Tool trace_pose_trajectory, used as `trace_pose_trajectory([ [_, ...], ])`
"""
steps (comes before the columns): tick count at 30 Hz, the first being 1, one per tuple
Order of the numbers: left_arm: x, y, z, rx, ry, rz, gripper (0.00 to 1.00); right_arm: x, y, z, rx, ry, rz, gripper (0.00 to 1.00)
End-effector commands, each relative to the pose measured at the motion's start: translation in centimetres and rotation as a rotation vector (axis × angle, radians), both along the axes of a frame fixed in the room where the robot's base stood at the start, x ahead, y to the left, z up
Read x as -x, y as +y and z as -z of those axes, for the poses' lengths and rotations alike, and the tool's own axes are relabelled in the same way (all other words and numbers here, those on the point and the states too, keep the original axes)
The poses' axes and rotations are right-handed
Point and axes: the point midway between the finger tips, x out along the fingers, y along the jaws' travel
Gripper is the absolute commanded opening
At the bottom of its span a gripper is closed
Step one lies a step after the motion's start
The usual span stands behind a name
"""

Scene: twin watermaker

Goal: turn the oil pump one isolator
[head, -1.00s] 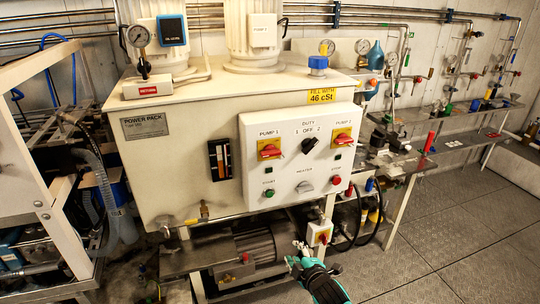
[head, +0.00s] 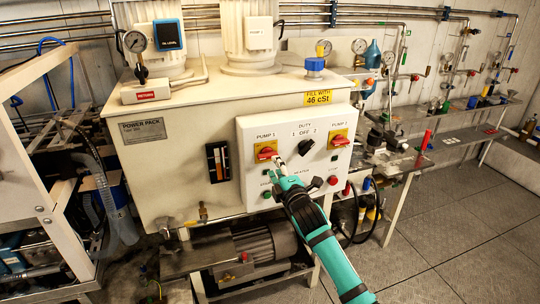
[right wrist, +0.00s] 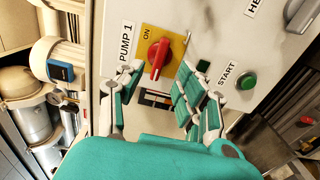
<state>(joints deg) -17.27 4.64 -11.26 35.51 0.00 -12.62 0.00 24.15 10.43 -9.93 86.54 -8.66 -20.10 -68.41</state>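The pump 1 isolator (head: 266,151) is a red rotary handle on a yellow plate at the upper left of the white control panel. It also shows in the right wrist view (right wrist: 158,58), beside the PUMP 1 label and with ON marked on its plate. My right gripper (head: 279,166) is in front of the panel, just below and right of this isolator. In the right wrist view its fingers (right wrist: 154,82) are spread, with the red handle ahead of the gap between them and nothing held. I cannot tell whether they touch the panel. My left gripper is not in view.
The pump 2 isolator (head: 340,140) and the black duty selector (head: 306,147) sit to the right on the panel. The green start button (right wrist: 247,82) is close to the right finger. Hoses stand below right; the floor (head: 440,230) there is clear.

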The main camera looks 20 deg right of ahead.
Motion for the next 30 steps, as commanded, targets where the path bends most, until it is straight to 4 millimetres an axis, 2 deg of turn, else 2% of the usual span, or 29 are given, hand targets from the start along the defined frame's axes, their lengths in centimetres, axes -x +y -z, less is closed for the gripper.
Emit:
trace_pose_trajectory([
  [3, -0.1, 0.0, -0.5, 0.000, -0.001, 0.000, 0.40, -2.4, 0.1, -0.2, -0.003, 0.000, 0.001, 0.37],
  [10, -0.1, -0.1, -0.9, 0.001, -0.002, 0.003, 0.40, -5.3, 0.2, -0.1, -0.002, 0.000, 0.000, 0.37],
  [15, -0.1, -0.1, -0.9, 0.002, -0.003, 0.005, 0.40, -6.2, 0.3, 0.0, -0.001, -0.001, -0.001, 0.37],
  [24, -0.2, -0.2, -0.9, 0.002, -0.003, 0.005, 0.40, -6.3, 0.3, 0.0, -0.001, 0.000, -0.001, 0.37],
  [30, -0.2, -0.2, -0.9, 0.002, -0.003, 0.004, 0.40, -6.3, 0.3, 0.0, -0.001, 0.000, -0.001, 0.10],
])
